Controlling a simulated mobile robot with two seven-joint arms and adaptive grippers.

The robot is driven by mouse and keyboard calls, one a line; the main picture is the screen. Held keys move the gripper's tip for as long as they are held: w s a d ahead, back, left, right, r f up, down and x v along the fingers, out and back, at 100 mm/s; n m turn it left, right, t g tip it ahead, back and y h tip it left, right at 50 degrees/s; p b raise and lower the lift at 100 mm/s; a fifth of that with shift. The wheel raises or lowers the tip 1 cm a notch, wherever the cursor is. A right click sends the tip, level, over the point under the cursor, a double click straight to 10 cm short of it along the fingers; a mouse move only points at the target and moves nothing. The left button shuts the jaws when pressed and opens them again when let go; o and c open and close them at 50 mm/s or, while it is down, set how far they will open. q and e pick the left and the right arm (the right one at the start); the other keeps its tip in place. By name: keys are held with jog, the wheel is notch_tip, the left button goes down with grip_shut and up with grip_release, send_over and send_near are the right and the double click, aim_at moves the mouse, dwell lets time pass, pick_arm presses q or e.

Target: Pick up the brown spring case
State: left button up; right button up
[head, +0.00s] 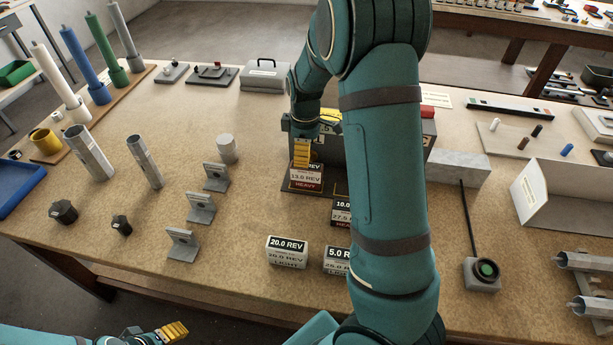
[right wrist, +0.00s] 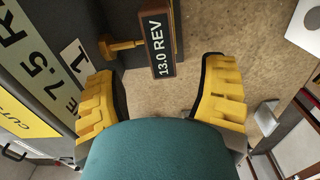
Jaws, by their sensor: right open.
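A dark brown spring case marked 13.0 REV (right wrist: 162,45) shows in the right wrist view, beside a dark grey housing with a yellow fitting. Another dark case with a HEAVY label (head: 341,212) is partly hidden behind my right arm. In the right wrist view my right gripper (right wrist: 165,95) is open, its yellow fingers apart with nothing between them. My left gripper (head: 172,332) is low at the table's front left; its opening is unclear.
Pale cases marked 20.0 REV (head: 287,252) and 5.0 REV (head: 337,260) stand near the front. Grey brackets (head: 201,208) stand to the left. A thin black rod on a block (head: 482,272) rises at right.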

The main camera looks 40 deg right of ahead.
aim_at(307, 175)
jog(key=shift+s+d+f+b, duration=0.1)
jog(key=shift+f+b, duration=0.15)
jog(key=shift+f, duration=1.35)
jog(key=shift+s+f+b, duration=0.1)
jog(key=shift+f+b, duration=0.1)
jog(key=shift+f, duration=1.4)
grip_shut()
